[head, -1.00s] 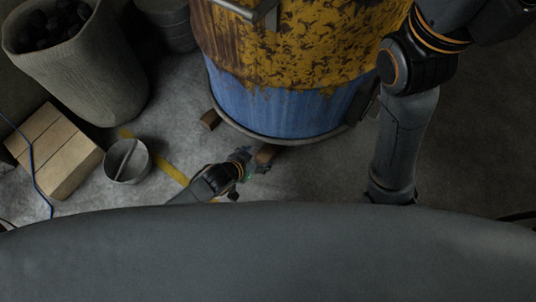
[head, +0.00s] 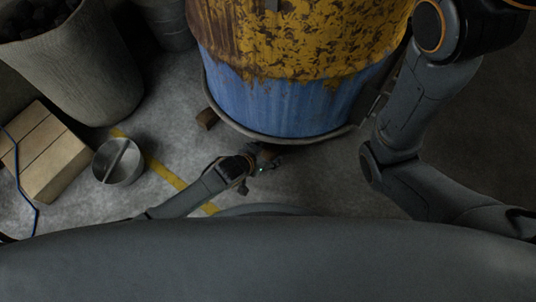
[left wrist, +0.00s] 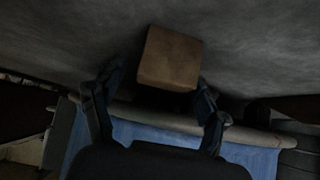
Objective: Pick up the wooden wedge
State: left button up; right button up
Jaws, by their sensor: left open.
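A brown wooden wedge (left wrist: 170,58) shows in the left wrist view as a block with a squarish face, near the blue barrel's bottom rim. My left gripper (left wrist: 157,78) is open, with one finger on each side of the wedge's near end. Most of the wedge lies beyond the fingertips, and I cannot tell whether either finger touches it. In the head view my left gripper (head: 262,165) is low at the barrel's front edge, and it and the shadow largely hide this wedge. A second wooden wedge (head: 207,118) sits at the barrel's left edge. My right gripper is out of view.
The blue and rusty yellow barrel (head: 290,100) stands close behind my left gripper. A metal bucket (head: 118,163), a wooden box (head: 45,155) and a large grey container (head: 85,70) stand to the left. Bare concrete floor lies right of the gripper.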

pick_arm(q)
jog(key=c, duration=1.3)
jog(key=shift+r, duration=0.15)
